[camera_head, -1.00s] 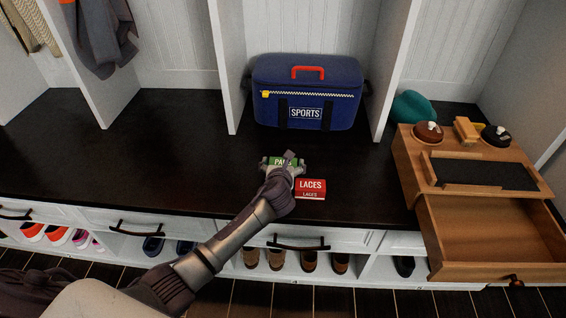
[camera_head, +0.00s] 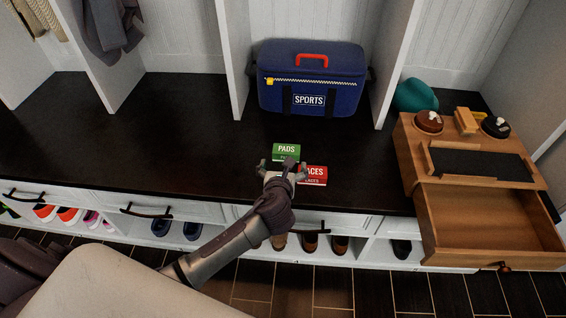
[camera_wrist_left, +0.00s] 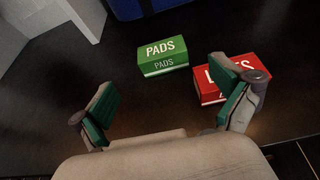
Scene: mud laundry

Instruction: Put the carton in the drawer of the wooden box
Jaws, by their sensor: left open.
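A green carton labelled PADS (camera_head: 286,151) lies on the dark bench top; it also shows in the left wrist view (camera_wrist_left: 163,54). A red carton labelled LACES (camera_head: 315,175) lies just right of it, partly hidden by a finger of my left gripper in the left wrist view (camera_wrist_left: 212,88). My left gripper (camera_head: 282,168) is open and empty, in front of the green carton. The wooden box (camera_head: 405,150) stands on the right end of the bench. Its drawer (camera_head: 480,225) is pulled out and looks empty. My right gripper is not in view.
A blue sports bag (camera_head: 310,80) stands at the back of the bench between white dividers. A teal object (camera_head: 415,96) lies behind the box. Brushes and round tins rest on the box top. The bench left of the cartons is clear.

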